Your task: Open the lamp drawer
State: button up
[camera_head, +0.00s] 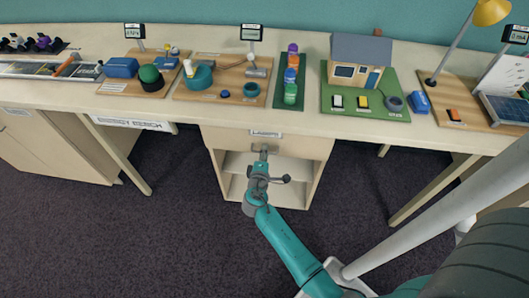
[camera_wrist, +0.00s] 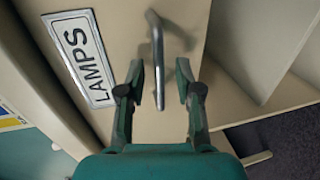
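The lamp drawer (camera_head: 225,140) is a pale front under the table top, above an open shelf unit, and looks closed. Its label (camera_wrist: 84,57) reads LAMPS in the wrist view. A grey metal bar handle (camera_wrist: 158,65) stands out from the drawer front. My gripper (camera_wrist: 158,82) is open, with one finger on each side of the handle bar. Gaps show between the bar and both fingers, so it is not gripped. In the head view my gripper (camera_head: 263,156) is at the drawer front and covers part of the handle.
The table top (camera_head: 330,121) holds several project displays, including a model house (camera_head: 358,62) and a yellow desk lamp (camera_head: 491,12). The open shelf (camera_head: 290,172) below the drawer looks empty. A table leg (camera_head: 432,190) stands to the right. Dark carpet (camera_head: 180,220) in front is clear.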

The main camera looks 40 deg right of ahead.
jog(key=shift+w+d+f, duration=0.1)
jog(key=shift+w+d, duration=0.1)
jog(key=shift+d, duration=0.1)
grip_shut()
jog(key=shift+a, duration=0.1)
